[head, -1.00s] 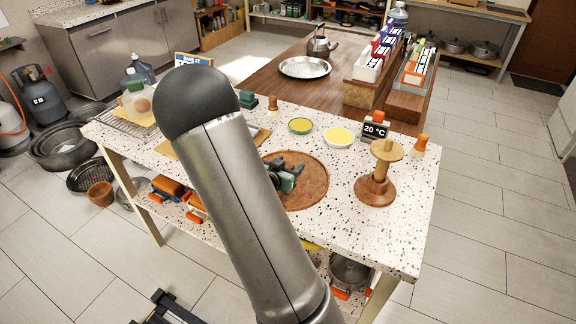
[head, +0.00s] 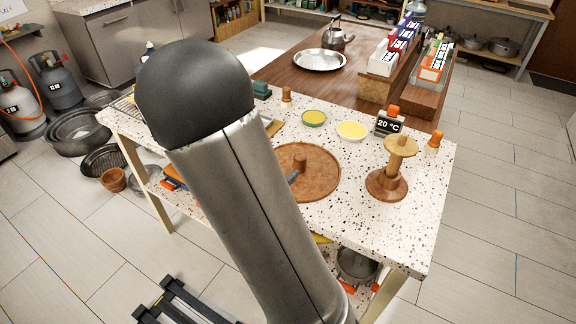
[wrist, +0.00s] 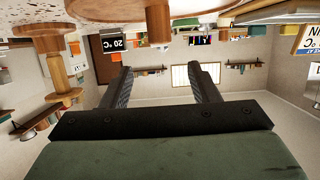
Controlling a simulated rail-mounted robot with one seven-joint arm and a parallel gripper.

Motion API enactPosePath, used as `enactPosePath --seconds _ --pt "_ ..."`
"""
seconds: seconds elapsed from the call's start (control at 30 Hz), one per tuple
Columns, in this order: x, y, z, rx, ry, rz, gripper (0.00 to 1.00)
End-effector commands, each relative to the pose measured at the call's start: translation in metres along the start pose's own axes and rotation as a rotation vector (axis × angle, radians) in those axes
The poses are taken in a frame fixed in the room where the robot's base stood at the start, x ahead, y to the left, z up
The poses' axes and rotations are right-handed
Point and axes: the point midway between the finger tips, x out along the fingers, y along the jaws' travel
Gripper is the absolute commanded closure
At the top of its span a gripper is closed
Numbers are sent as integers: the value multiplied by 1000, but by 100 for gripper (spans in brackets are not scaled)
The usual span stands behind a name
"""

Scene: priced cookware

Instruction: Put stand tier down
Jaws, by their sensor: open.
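A wide round brown wooden disc, apparently the stand tier (head: 322,187), lies on the speckled table with a short peg (head: 300,162) at its middle. To its right stands a wooden spool-like stand (head: 387,183) with a round base, an upright post and a smaller top disc. In the head view my arm hides most of my gripper. In the upside-down wrist view my gripper (wrist: 165,82) is open, with nothing between its fingers. Brown wooden discs are at the top of the wrist view, and the stand (wrist: 60,75) is at left.
On the speckled table (head: 420,225), a green-rimmed yellow dish (head: 314,118), a yellow bowl (head: 352,131), a 20 °C sign (head: 389,124) and wooden shakers stand behind the disc. A brown table (head: 275,75) behind bears a metal tray (head: 320,60) and boxes. The table's front right is clear.

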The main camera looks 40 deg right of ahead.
Motion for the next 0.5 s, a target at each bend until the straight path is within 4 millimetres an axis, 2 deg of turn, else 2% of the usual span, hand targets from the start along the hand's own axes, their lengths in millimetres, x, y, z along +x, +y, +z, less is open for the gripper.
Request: enactPosePath --seconds 0.13,0.27,0.37,0.4,0.47,0.5 --pt "-10 -12 4 13 -59 -60 45" --pt "-34 -51 17 27 -266 -276 45" --pt "-80 -82 26 -24 -485 -516 45" --pt "-104 -88 29 -67 -570 -606 45" --pt "-139 -88 32 -157 -686 -724 45" --pt "-161 -82 34 -233 -755 -789 45"
